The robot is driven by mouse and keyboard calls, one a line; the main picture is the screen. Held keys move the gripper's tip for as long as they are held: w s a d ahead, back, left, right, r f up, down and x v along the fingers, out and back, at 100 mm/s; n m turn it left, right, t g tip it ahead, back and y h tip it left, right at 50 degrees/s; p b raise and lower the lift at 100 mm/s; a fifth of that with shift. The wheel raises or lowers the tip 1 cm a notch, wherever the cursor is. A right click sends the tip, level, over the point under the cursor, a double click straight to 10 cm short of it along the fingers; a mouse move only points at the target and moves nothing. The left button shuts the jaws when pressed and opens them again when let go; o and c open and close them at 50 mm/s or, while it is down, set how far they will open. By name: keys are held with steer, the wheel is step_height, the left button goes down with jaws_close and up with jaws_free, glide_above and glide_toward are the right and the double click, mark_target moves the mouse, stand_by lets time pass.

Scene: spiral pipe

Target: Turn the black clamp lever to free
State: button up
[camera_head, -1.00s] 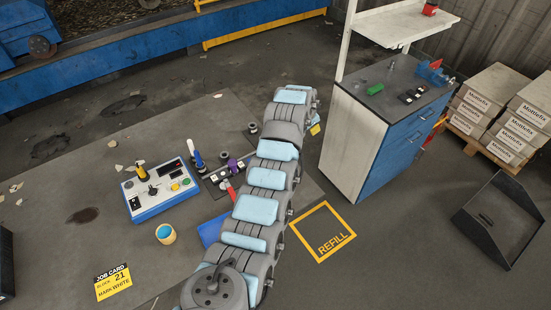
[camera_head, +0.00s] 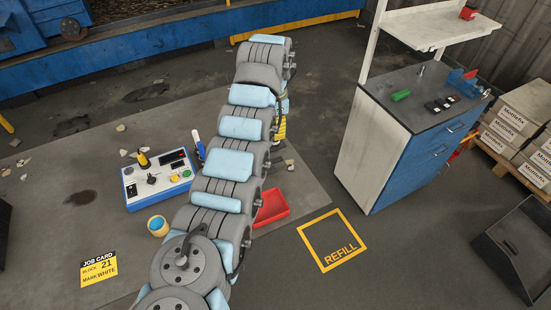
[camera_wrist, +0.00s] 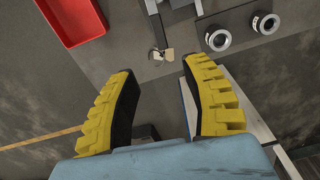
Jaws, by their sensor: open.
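I cannot make out the black clamp lever for certain in either view. In the wrist view, a small dark block (camera_wrist: 145,132) shows low between the fingers, partly hidden; I cannot tell whether it belongs to the clamp. A pale metal bar (camera_wrist: 222,88) runs behind the right finger. My gripper (camera_wrist: 160,68) is open, its yellow ribbed fingers spread with nothing visibly gripped. In the head view its yellow part (camera_head: 281,126) shows past the far end of my arm, which hides much of the worktop there.
A red tray (camera_head: 271,205) lies right of my arm and shows in the wrist view (camera_wrist: 72,18). Two metal rings (camera_wrist: 217,39) lie nearby. A blue-fronted cabinet (camera_head: 408,165) stands right.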

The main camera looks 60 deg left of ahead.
mark_target(275, 160)
step_height(275, 160, down, 14)
steer(key=shift+f+b, duration=0.1)
steer(key=shift+b, duration=0.3)
stand_by(0.3)
jaws_close()
